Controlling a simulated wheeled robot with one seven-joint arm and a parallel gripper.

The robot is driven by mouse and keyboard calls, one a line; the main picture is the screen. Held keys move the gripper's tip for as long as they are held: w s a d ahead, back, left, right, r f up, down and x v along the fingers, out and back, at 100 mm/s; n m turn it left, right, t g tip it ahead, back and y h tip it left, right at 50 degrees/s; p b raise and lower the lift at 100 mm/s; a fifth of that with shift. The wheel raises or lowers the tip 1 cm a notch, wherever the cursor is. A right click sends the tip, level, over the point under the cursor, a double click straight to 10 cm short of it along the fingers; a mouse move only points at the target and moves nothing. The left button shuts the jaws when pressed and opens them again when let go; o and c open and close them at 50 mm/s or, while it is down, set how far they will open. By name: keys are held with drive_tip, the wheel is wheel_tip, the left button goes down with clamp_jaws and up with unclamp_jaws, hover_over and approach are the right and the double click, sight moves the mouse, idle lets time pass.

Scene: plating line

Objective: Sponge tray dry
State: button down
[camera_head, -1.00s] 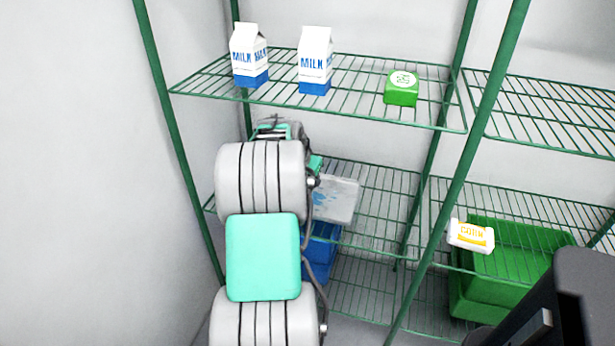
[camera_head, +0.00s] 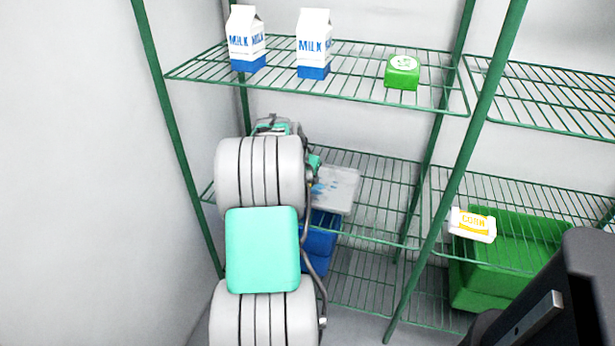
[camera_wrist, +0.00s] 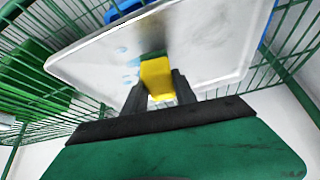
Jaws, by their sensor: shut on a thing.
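The tray (camera_head: 340,202) is a flat, pale grey sheet on the middle wire shelf, right of my arm. Small blue wet-looking spots show on its left part. In the wrist view the tray (camera_wrist: 210,45) fills the upper middle, with blue spots near the sponge. My gripper (camera_wrist: 158,80) is shut on a yellow and green sponge (camera_wrist: 156,78). The sponge is over the tray face; whether it touches is hard to tell. In the head view my arm hides the gripper and sponge.
Two milk cartons (camera_head: 246,40) (camera_head: 314,45) and a green box (camera_head: 402,72) stand on the upper shelf. A blue crate (camera_head: 319,243) is below the tray. A corn pack (camera_head: 472,224) and a green crate (camera_head: 485,287) are at right. A green post (camera_head: 452,180) stands in front.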

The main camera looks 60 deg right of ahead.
sight(338, 186)
drive_tip(key=shift+f+b, duration=0.55)
drive_tip(key=shift+f, duration=0.45)
drive_tip(key=shift+s, duration=0.15)
